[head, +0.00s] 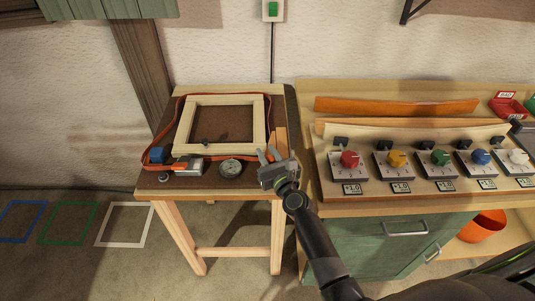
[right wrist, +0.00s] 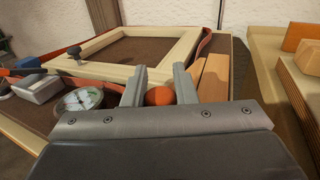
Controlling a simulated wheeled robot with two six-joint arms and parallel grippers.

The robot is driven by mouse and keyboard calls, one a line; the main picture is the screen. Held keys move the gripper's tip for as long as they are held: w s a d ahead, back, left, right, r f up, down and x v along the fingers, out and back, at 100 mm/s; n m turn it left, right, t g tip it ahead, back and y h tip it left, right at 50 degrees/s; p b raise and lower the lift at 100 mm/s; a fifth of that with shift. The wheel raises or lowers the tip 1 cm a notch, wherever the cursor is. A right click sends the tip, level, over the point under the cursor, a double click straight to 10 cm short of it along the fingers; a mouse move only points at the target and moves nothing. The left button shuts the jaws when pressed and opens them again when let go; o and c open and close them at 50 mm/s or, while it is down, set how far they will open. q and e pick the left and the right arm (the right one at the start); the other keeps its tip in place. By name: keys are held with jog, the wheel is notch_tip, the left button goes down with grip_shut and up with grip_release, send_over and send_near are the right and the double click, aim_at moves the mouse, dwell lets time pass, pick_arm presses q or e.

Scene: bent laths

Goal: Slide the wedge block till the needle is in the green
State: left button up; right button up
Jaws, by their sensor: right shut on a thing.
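A pale wooden frame (head: 190,140) lies on the small table with a red strap (head: 180,108) around it. A round dial gauge (head: 231,168) sits in front of the frame; it also shows in the right wrist view (right wrist: 80,99). Its needle and any green zone are too small to read. My right gripper (head: 268,155) is at the frame's front right corner, shut on an orange rounded knob (right wrist: 159,96) between its fingers. A light wooden piece (right wrist: 214,78), perhaps the wedge block, lies right of the fingers beside the frame. My left gripper is not in view.
A grey clamp-like block (head: 190,167) and a blue piece (head: 156,155) sit at the table's front left. The bench (head: 330,200) with several coloured knobs and bent laths (head: 395,106) stands close on the right.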

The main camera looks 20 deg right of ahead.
aim_at(267, 152)
grip_shut()
jog(key=shift+w+d, duration=0.25)
jog(key=shift+w, duration=0.65)
jog(key=shift+w+d, duration=0.25)
jog(key=shift+w, duration=0.6)
jog(key=shift+s, duration=0.1)
jog(key=o, duration=0.9)
grip_release()
